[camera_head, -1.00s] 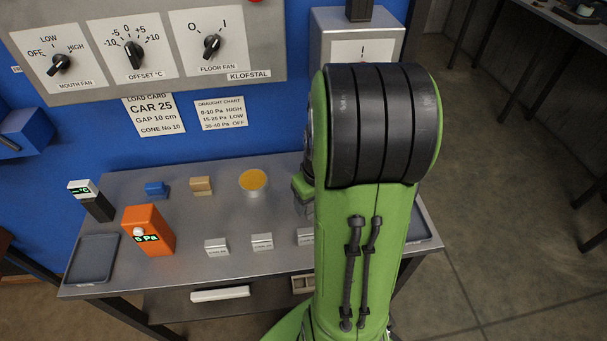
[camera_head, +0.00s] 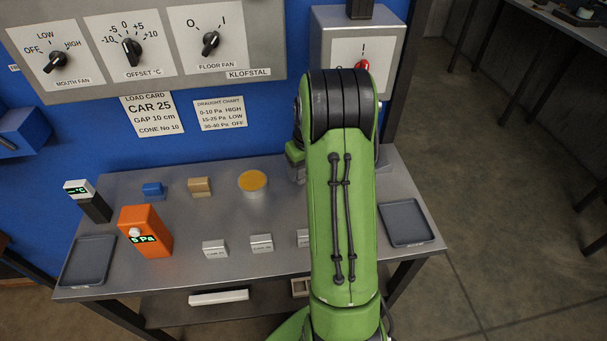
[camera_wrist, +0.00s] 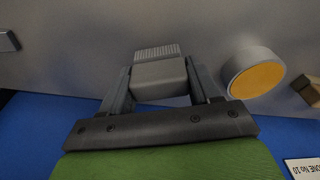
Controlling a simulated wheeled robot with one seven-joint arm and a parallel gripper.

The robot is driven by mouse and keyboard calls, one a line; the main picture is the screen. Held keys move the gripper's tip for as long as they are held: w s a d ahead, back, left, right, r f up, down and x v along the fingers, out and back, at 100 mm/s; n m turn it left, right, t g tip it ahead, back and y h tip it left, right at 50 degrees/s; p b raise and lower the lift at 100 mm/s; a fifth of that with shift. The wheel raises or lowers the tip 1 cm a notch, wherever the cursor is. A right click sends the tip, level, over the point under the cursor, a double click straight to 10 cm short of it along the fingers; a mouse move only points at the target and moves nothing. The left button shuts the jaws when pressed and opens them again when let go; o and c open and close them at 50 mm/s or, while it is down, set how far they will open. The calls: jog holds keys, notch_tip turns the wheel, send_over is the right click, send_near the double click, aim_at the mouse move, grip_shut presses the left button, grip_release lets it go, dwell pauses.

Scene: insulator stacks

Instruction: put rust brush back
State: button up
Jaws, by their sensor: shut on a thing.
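The rust brush appears to be the grey block with a ribbed end (camera_wrist: 160,76) in the wrist view. My gripper (camera_wrist: 163,84) is shut on it, with one finger on each side. The ribbed end points away from my palm, over the grey bench top. I cannot tell whether it touches the bench. In the head view my arm covers most of the gripper and the brush.
The bench (camera_head: 190,215) holds a yellow-topped cup (camera_head: 253,181), a tan block (camera_head: 200,187), a blue block (camera_head: 152,189), an orange meter (camera_head: 146,232) and several small pale blocks (camera_head: 215,250). Empty-looking trays lie at left (camera_head: 88,262) and right (camera_head: 406,223).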

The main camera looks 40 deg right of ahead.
notch_tip(320, 180, down, 2)
jog(key=shift+w+d+f+b, duration=0.1)
jog(key=shift+f+b, duration=0.05)
jog(key=shift+b, duration=0.15)
jog(key=shift+c, duration=0.8)
jog(key=o, duration=1.1)
